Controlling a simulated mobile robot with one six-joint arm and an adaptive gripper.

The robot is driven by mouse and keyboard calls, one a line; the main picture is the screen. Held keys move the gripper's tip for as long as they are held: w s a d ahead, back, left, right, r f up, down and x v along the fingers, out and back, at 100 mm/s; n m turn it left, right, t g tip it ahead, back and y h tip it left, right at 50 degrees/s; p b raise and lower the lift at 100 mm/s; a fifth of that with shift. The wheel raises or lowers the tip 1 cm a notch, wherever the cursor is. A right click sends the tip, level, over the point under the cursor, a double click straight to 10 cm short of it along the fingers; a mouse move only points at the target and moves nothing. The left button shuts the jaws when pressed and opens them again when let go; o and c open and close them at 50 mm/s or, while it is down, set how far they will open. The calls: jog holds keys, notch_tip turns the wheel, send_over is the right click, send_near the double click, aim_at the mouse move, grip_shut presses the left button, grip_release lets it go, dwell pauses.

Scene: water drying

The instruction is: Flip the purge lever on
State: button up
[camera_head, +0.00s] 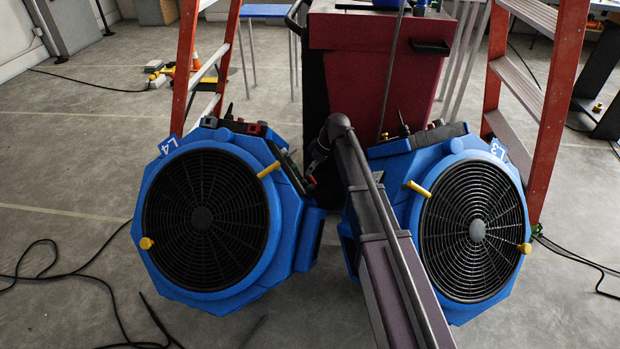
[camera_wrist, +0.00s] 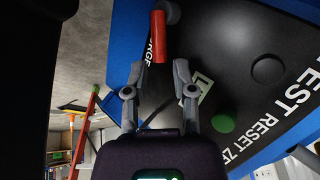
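In the wrist view, a red lever (camera_wrist: 158,37) stands out from a black control panel (camera_wrist: 226,55). Lettering ending in "RGE" shows beside it, partly hidden. My gripper (camera_wrist: 159,72) is open, its two fingers apart with the lever's near end just beyond and between the tips. I cannot tell whether either finger touches the lever. In the head view, my gripper (camera_head: 311,170) is small and dark at the right side of the blue fan unit marked L4 (camera_head: 150,245). The lever cannot be made out clearly there.
The panel also carries a green button (camera_wrist: 223,124), a dark round knob (camera_wrist: 268,70) and TEST and RESET lettering. A second blue fan unit marked L3 (camera_head: 412,178) stands to the right. Ladders flank a red cabinet (camera_head: 370,70). Cables (camera_head: 60,275) lie on the floor at left.

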jog(key=shift+b+x, duration=0.75)
jog(key=shift+x, duration=0.35)
grip_shut()
